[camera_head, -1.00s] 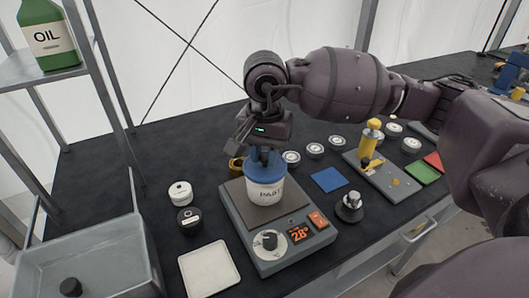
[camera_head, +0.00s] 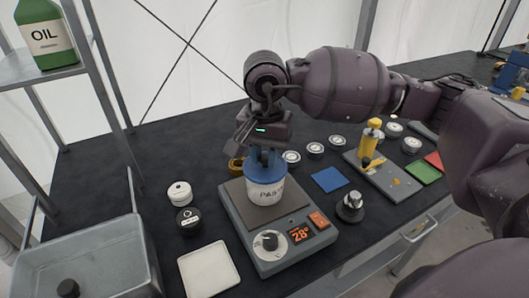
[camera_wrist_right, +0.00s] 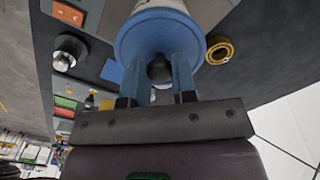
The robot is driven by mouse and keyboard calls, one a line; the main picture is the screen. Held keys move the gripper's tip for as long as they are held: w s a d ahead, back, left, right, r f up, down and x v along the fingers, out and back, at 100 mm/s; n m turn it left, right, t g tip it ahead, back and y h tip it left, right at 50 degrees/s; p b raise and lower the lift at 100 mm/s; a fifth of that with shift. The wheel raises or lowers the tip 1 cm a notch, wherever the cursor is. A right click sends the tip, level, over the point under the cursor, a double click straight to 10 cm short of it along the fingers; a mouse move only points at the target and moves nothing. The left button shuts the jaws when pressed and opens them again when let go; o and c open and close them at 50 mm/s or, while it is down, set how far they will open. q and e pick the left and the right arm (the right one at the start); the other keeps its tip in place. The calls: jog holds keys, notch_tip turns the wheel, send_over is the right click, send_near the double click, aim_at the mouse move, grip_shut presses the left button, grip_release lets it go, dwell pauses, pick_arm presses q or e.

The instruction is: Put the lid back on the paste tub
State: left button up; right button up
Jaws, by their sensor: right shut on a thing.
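The white paste tub (camera_head: 266,191) stands upright on the grey hot plate (camera_head: 235,222), its label partly readable. The blue lid (camera_head: 262,173) lies level over the tub's mouth and appears to touch the rim. My right gripper (camera_head: 264,157) reaches straight down from above. In the right wrist view, its two blue fingers (camera_wrist_right: 160,75) are shut on the dark knob (camera_wrist_right: 159,68) in the middle of the lid (camera_wrist_right: 140,38). Whether the lid is fully seated is hard to tell. My left gripper is out of view.
A white tray (camera_head: 209,270) lies left of the hot plate, with two small jars (camera_head: 180,193) behind it. A blue pad (camera_head: 328,179) and a metal knobbed piece (camera_head: 350,206) are to the right.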

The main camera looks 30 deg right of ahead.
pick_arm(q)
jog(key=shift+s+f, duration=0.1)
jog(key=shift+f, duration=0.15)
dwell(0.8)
pick_arm(e)
jog(key=o, duration=1.4)
jog(key=shift+o, duration=0.2)
jog(key=shift+r, duration=0.1)
jog(key=shift+r+p, duration=1)
jog(key=shift+r, duration=2.45)
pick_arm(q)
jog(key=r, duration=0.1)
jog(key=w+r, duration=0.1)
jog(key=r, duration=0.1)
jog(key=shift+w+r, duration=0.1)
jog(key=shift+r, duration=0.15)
pick_arm(e)
grip_shut()
